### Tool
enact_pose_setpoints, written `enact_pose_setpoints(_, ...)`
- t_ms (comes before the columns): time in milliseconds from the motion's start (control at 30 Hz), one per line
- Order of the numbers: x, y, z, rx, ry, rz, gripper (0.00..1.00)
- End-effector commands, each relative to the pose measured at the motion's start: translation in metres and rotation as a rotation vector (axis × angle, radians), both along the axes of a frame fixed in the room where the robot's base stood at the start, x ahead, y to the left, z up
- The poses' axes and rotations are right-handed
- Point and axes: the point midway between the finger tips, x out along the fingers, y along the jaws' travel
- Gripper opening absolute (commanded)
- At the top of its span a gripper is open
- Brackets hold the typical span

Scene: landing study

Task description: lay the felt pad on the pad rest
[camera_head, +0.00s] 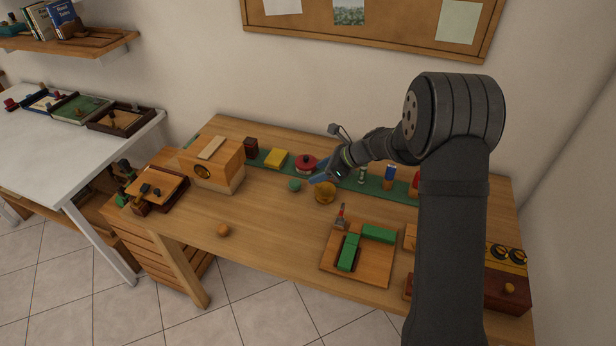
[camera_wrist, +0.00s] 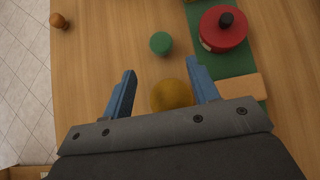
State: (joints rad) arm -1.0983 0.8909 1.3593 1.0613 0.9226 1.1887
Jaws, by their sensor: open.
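A small round green piece (camera_head: 294,185) lies on the wooden table; it looks like the felt pad, but I cannot be sure. In the wrist view this green piece (camera_wrist: 161,43) is beyond my fingertips. A round golden-yellow piece (camera_head: 325,194) is just right of it. In the wrist view the golden piece (camera_wrist: 172,96) shows between my two blue fingers. My gripper (camera_wrist: 160,78) is open, with nothing held, and in the head view my gripper (camera_head: 318,178) hangs near both pieces. I cannot tell which thing is the pad rest.
A red lidded pot (camera_head: 306,163) and a yellow block (camera_head: 276,159) stand on a green strip behind. A wooden box with a round hole (camera_head: 213,165) is left. A tray with green blocks (camera_head: 358,262) is in front. The table's front left is mostly clear, with a small wooden knob (camera_head: 224,230).

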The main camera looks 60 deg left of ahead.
Motion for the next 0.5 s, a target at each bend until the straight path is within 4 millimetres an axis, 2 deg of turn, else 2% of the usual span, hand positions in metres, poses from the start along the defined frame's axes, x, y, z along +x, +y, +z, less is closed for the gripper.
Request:
enact_pose_setpoints(200,0.013,-0.013,0.017,-0.001,0.001,-0.001,0.55)
enact_pose_setpoints(500,0.014,-0.014,0.018,-0.001,0.001,0.000,0.55)
